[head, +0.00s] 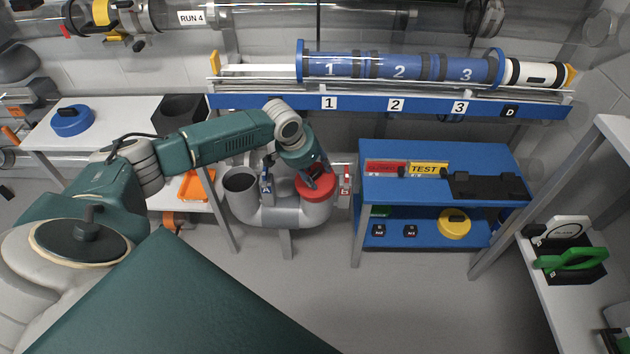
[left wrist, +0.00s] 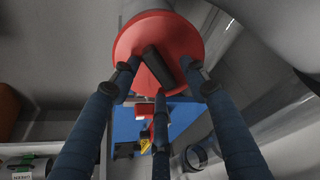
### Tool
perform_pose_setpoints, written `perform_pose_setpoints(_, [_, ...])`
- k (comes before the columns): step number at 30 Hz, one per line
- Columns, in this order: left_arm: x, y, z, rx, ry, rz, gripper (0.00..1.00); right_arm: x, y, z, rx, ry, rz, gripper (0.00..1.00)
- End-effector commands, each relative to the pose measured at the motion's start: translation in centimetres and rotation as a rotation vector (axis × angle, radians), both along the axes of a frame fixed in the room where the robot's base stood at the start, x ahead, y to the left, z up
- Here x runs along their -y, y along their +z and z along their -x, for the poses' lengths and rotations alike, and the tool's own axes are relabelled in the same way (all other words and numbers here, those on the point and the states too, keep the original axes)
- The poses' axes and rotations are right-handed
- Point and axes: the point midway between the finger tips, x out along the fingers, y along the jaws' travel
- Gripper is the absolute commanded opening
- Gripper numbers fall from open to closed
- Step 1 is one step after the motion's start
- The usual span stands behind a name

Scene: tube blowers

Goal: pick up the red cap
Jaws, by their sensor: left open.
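The red cap (head: 314,188) sits on the right mouth of a grey U-shaped pipe (head: 283,213). In the left wrist view the red cap (left wrist: 190,38) shows its face with a dark bar handle (left wrist: 158,68) across it. My left gripper (head: 319,177) is at the cap. Its three blue fingers (left wrist: 160,76) are open, with tips close around the handle. I cannot tell whether the fingertips touch it. The gripper hides part of the cap in the head view. My right gripper is in neither view.
The pipe's left mouth (head: 240,181) is open. A blue bench (head: 440,185) with red and yellow signs stands to the right. An orange tray (head: 197,185) lies on the white table to the left. A clear tube with blue numbered sections (head: 400,67) runs above.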

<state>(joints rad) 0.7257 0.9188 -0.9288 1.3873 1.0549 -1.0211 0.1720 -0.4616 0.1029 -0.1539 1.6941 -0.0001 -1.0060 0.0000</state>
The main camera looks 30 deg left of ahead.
Motion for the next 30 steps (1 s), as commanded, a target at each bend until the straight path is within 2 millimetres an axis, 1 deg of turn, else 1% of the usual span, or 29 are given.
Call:
perform_pose_setpoints(2, [0.0,0.0,0.0,0.0,0.0,0.0,0.45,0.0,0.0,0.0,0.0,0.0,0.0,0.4])
perform_pose_setpoints(3, [0.0,0.0,0.0,0.0,0.0,0.0,0.41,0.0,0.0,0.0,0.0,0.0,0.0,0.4])
perform_pose_setpoints(8, [0.0,0.0,0.0,0.0,0.0,0.0,0.09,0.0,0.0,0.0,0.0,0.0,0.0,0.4])
perform_pose_setpoints(9, [0.0,0.0,0.0,0.0,0.0,0.0,0.01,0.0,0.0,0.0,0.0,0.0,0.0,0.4])
perform_pose_setpoints(19, [0.0,0.1,0.0,0.0,0.0,0.0,0.0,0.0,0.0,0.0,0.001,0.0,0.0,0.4])
perform_pose_setpoints(22, [0.0,0.7,0.0,0.001,0.0,0.0,0.0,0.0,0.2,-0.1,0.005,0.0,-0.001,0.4])
perform_pose_setpoints(23, [0.0,1.1,0.0,0.001,-0.001,0.001,0.0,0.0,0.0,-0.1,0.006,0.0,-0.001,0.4])
perform_pose_setpoints(24, [0.0,1.7,-0.1,0.003,-0.001,0.001,0.0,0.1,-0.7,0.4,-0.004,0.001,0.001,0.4])
perform_pose_setpoints(26, [0.0,2.8,-0.1,0.003,-0.001,0.0,0.0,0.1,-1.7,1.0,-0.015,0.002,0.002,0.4])
perform_pose_setpoints(30, [0.0,5.8,-0.1,0.003,-0.002,0.0,0.0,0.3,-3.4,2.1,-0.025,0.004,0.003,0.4])
